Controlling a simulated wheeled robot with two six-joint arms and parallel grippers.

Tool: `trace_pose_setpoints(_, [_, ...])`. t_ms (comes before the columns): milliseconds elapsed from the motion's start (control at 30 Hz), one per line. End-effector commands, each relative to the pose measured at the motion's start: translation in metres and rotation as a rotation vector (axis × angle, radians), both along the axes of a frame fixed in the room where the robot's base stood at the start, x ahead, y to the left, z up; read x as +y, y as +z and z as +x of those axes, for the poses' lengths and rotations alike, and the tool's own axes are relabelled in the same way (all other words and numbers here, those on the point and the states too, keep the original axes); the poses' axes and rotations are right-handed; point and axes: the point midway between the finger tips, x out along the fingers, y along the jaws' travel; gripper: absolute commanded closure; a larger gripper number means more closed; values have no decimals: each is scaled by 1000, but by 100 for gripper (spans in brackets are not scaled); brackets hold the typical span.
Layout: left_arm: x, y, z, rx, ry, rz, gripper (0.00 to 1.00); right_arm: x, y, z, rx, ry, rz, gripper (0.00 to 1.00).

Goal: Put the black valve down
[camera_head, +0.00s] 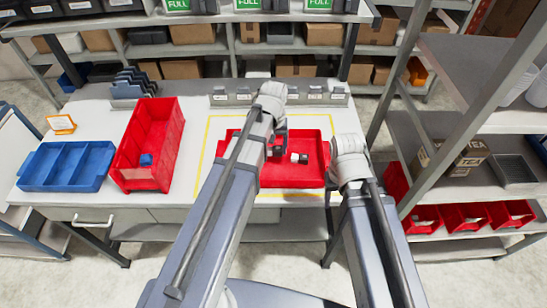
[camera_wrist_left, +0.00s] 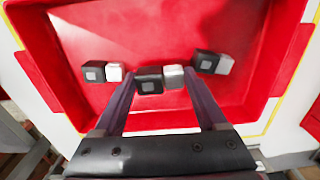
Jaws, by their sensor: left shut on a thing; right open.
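My left gripper (camera_wrist_left: 160,82) is shut on a black valve (camera_wrist_left: 149,81), a small black block with a grey square on its face and a pale end. The valve is over the red tray (camera_head: 292,177); I cannot tell whether it touches the floor. Another black-and-pale piece (camera_wrist_left: 94,72) lies to its left in the left wrist view, and a third (camera_wrist_left: 209,62) to its right. In the head view my left arm hides part of the tray. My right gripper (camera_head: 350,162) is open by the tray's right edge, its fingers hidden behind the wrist.
A yellow outline (camera_head: 208,128) surrounds the tray on the white table. To the left stand a deep red bin (camera_head: 165,150) with a blue piece inside and a blue divided tray (camera_head: 65,166). A row of grey dispensers (camera_head: 233,98) stands behind. Metal shelves (camera_head: 420,120) stand at the right.

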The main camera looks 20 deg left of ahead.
Motion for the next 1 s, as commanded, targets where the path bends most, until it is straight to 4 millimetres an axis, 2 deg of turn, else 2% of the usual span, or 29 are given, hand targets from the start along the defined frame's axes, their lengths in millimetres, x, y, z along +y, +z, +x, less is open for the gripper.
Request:
trace_pose_setpoints(333, [0, -38, 0, 0, 0, 0, 84, 0, -38, 0, 0, -1, 0, 43])
trace_pose_setpoints(767, [0, -41, 0, 0, 0, 0, 84, 0, -41, 0, 0, -1, 0, 43])
trace_pose_setpoints(800, [0, -40, 0, 0, 0, 0, 24, 0, -40, 0, 0, -1, 0, 43])
trace_pose_setpoints(900, [0, -39, 0, 0, 0, 0, 13, 0, -39, 0, 0, -1, 0, 43])
trace_pose_setpoints(1000, [0, -39, 0, 0, 0, 0, 13, 0, -39, 0, 0, 0, 0, 43])
